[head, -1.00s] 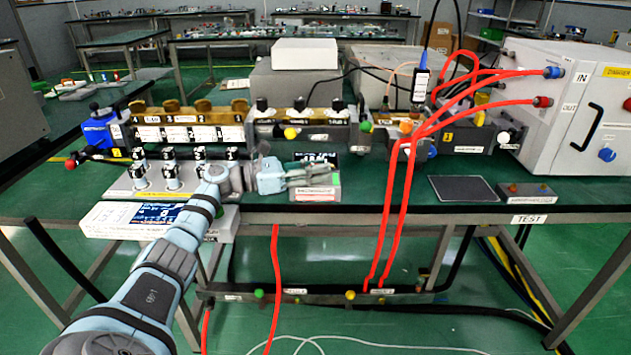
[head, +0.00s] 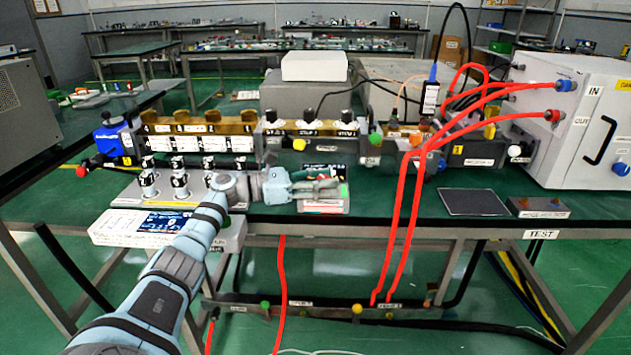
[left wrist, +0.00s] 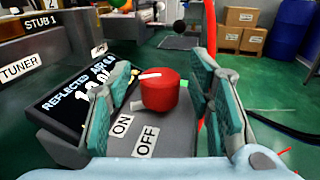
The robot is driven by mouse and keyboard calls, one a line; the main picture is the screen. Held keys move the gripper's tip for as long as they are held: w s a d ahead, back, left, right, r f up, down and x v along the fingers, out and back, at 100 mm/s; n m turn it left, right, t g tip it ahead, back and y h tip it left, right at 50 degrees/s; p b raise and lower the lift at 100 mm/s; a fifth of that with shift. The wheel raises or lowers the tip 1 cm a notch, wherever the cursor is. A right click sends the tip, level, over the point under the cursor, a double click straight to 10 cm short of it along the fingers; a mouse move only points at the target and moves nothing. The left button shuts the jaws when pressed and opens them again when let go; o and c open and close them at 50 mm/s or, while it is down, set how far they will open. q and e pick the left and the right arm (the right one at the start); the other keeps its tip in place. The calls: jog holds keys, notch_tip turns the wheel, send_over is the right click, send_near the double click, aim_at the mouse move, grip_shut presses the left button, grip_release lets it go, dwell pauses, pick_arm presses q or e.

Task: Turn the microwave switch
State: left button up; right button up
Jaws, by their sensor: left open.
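The microwave switch is a red round knob (left wrist: 160,92) with a white pointer mark, on a grey box (left wrist: 178,135) labelled ON and OFF. In the left wrist view the pointer mark lies towards the left of the knob's top. My left gripper (left wrist: 165,73) is open, with one teal-padded finger on each side of the knob. Gaps show between the knob and both fingers. My right gripper is not in view.
A black display (left wrist: 80,92) reading "REFLECTED" stands beside the knob. Tuner stubs and a waveguide line (head: 310,128) run behind. Red hoses (head: 408,210) hang to the right of the box. A dark flat plate (head: 472,202) lies further right on the green table.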

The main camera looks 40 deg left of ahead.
pick_arm(q)
jog(key=v, duration=1.1)
jog(key=shift+s+a, duration=0.25)
jog(key=shift+s, duration=0.1)
